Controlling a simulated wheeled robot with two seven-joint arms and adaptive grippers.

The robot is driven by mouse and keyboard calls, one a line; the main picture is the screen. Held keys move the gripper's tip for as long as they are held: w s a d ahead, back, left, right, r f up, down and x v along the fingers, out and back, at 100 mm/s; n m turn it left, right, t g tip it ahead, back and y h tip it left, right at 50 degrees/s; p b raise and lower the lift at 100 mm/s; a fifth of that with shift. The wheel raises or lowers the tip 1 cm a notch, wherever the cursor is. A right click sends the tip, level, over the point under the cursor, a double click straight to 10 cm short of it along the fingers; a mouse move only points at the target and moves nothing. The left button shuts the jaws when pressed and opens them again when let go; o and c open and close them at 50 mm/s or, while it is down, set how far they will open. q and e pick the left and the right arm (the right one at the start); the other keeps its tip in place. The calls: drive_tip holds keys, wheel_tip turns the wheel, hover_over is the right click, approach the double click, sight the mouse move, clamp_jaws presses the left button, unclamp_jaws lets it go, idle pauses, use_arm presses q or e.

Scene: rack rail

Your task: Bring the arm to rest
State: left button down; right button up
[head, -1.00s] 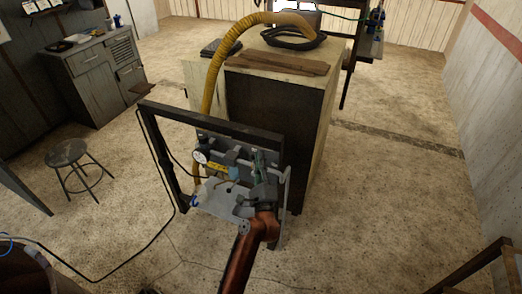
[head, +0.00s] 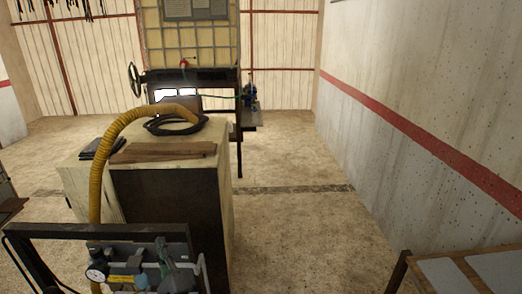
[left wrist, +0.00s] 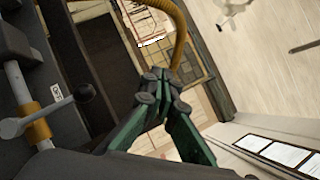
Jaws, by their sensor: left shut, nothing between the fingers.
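My left gripper (head: 162,246) shows at the bottom of the head view, in front of a grey panel (head: 128,250) with fittings on it. Its grey and green fingers also show in the left wrist view (left wrist: 162,86), where the tips meet with nothing between them. A lever with an orange collar (left wrist: 38,128) is at the left of that view, apart from the fingers. Most of my left arm is below the head view. My right gripper is not in view.
A dark frame (head: 60,233) surrounds the panel, which carries a round gauge (head: 95,274). Behind stands a cabinet (head: 205,205) with a yellow hose (head: 112,135) and wooden boards (head: 165,151) on top. A table (head: 455,268) is at lower right. Floor between is clear.

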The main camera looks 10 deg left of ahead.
use_arm(q)
drive_tip(key=s+d+m+t+h, duration=0.2)
drive_tip(key=d+m+t+h, duration=0.3)
drive_tip(key=m, duration=0.7)
drive_tip(key=s+d+m+t+h, duration=0.25)
drive_tip(key=d+m+h, duration=0.45)
drive_tip(key=m, duration=0.5)
drive_tip(key=s+d+f+m+g+h, duration=0.3)
drive_tip(key=d+f+m+g+h, duration=0.15)
drive_tip(key=f+m, duration=0.6)
drive_tip(key=s+d+f+m+g+h, duration=0.3)
drive_tip(key=f+m+g+h, duration=0.2)
drive_tip(key=f+m, duration=0.5)
drive_tip(key=s+a+f+m+g+y, duration=0.4)
drive_tip(key=s+f+m+g, duration=0.25)
drive_tip(key=s+f, duration=0.5)
drive_tip(key=s+a+f+m+g+y, duration=0.25)
drive_tip(key=s+a, duration=0.25)
drive_tip(key=s, duration=0.3)
drive_tip(key=s+a+f+m+g+y, duration=0.2)
drive_tip(key=s+a+f+g, duration=0.15)
drive_tip(key=s, duration=0.45)
drive_tip(key=s+f, duration=0.3)
drive_tip(key=f, duration=2.8)
drive_tip(key=s+f+m+g, duration=0.1)
drive_tip(key=s+f+g, duration=0.1)
drive_tip(key=s+f, duration=1.3)
drive_tip(key=s, duration=0.4)
drive_tip(key=shift+s+d+f+h, duration=0.25)
drive_tip(key=shift+d+f+h, duration=0.15)
